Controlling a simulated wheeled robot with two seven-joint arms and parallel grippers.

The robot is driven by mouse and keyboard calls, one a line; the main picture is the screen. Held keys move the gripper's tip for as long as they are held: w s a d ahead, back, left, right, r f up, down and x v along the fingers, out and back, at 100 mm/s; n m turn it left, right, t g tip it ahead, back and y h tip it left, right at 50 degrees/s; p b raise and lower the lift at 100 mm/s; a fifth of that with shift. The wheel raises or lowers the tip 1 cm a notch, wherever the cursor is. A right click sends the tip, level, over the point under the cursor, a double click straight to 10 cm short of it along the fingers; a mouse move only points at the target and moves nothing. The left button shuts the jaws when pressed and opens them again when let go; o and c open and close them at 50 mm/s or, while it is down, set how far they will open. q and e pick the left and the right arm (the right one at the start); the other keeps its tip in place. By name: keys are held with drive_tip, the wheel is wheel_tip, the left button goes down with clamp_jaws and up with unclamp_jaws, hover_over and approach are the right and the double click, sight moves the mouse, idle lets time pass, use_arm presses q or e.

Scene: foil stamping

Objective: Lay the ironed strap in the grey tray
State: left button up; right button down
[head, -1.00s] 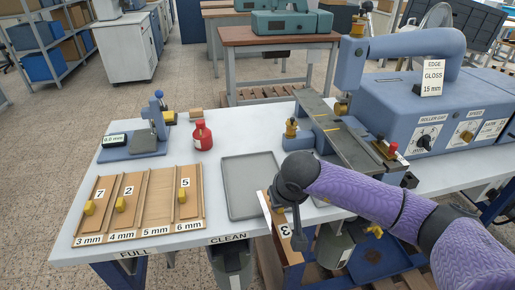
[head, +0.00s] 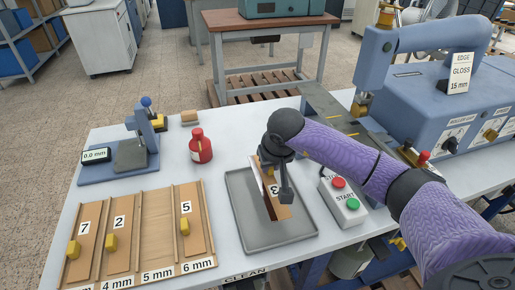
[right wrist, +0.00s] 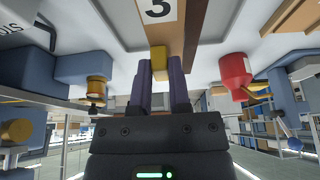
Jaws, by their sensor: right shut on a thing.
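The strap (head: 282,212) is a brown piece with a white label reading 3. In the head view it is over the grey tray (head: 243,222), inside its outline; I cannot tell whether it touches the tray floor. My right gripper (head: 274,178) is above it and hides part of it. In the right wrist view the gripper (right wrist: 161,75) is shut on the strap's yellow knob (right wrist: 159,56), and the label shows close by. My left gripper is not in view.
A rack (head: 155,230) with straps 7, 2 and 5 stands left of the tray; its 5 mm lane is empty. A red bottle (head: 200,150) and a blue gauge (head: 130,155) stand behind. A start/stop box (head: 345,207) and the blue machine (head: 430,110) are to the right.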

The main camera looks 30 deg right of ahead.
sight(273, 179)
drive_tip(key=shift+w, duration=0.25)
drive_tip(key=shift+s+r, duration=0.1)
drive_tip(key=shift+s, duration=0.2)
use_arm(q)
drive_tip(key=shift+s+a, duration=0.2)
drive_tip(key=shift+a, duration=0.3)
use_arm(e)
drive_tip(key=shift+s, duration=0.1)
wheel_tip(273, 179, down, 6)
drive_tip(key=b, duration=0.4)
drive_tip(key=shift+r+b, duration=0.2)
drive_tip(key=shift+b, duration=0.2)
drive_tip(key=shift+f+b, duration=0.35)
drive_tip(key=shift+f, duration=0.05)
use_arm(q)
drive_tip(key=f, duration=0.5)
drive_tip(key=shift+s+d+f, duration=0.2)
use_arm(e)
drive_tip(key=shift+r, duration=0.1)
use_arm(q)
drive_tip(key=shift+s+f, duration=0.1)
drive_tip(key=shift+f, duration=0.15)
use_arm(e)
drive_tip(key=shift+f, duration=0.2)
